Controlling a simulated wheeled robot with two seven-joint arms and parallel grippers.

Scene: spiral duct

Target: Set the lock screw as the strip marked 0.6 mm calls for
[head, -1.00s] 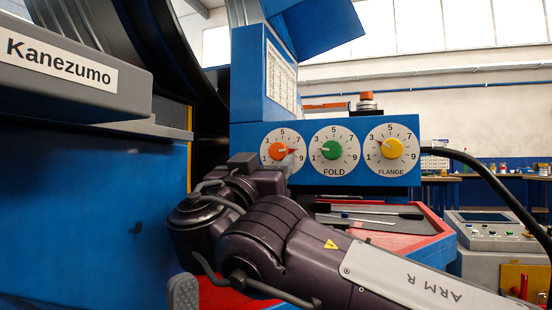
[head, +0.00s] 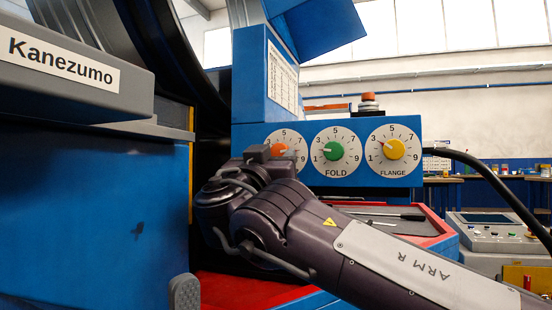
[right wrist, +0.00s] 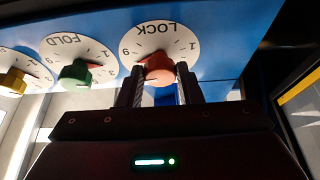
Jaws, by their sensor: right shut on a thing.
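The lock screw's orange knob (right wrist: 160,70) sits on a white dial lettered LOCK (right wrist: 178,40) in the right wrist view, where it appears upside down. My right gripper (right wrist: 161,88) is shut on this knob, one finger on each side. In the head view the orange knob (head: 279,150) shows only partly behind my right gripper (head: 268,157), and the lower left of its dial is hidden. Its exact setting cannot be read. A white chart (head: 283,82) is on the blue upright above; its print is too small to read. My left gripper is not in view.
The green FOLD knob (head: 334,151) and yellow FLANGE knob (head: 394,149) are close by on the same blue panel. A red tray (head: 435,230) with tools lies below. A black cable (head: 490,172) arcs at the right; a grey control box (head: 490,228) stands there.

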